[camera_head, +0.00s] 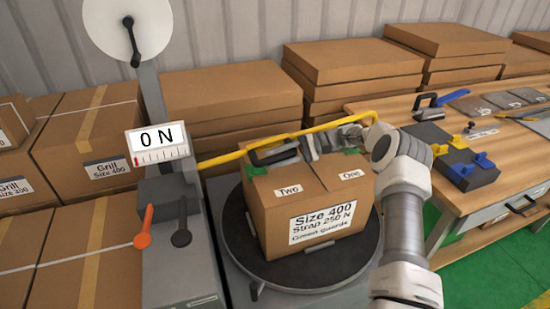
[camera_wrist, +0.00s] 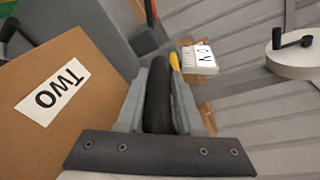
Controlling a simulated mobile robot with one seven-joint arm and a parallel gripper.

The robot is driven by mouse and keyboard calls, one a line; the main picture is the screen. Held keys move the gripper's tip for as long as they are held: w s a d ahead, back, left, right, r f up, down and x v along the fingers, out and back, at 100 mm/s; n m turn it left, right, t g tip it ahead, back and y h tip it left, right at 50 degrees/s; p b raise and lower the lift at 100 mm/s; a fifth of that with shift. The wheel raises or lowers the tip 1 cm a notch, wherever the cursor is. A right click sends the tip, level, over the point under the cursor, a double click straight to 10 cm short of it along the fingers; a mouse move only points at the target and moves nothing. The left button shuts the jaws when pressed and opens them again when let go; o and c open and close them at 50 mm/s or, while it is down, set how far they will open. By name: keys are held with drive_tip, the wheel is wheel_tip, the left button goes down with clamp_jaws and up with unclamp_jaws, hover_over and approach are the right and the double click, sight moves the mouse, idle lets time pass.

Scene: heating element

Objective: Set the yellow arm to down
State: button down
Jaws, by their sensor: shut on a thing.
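The yellow arm (camera_head: 225,157) reaches from the grey machine column across the top of the cardboard box (camera_head: 300,205), rising slightly to the right. It stands above the box top, tilted a little. My gripper (camera_head: 282,152) is over the back of the box, at the yellow arm. In the wrist view my gripper (camera_wrist: 160,95) is shut on a dark rounded handle (camera_wrist: 158,90), with a bit of yellow (camera_wrist: 174,62) showing just beyond it. The handle's join to the yellow arm is hidden by the fingers.
The box sits on a round dark turntable (camera_head: 312,275). The column bears a display reading 0 N (camera_head: 157,140), an orange lever (camera_head: 143,238) and a dark lever (camera_head: 181,225). A wooden workbench (camera_head: 400,115) with tools is at right. Stacked cartons (camera_head: 230,105) stand behind.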

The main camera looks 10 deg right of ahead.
drive_tip(key=shift+w+d+f+y+b, duration=0.15)
drive_tip(key=shift+f+y+b, duration=0.55)
drive_tip(key=shift+f+b, duration=0.55)
drive_tip(key=shift+f, duration=0.2)
drive_tip(key=c, duration=0.6)
unclamp_jaws()
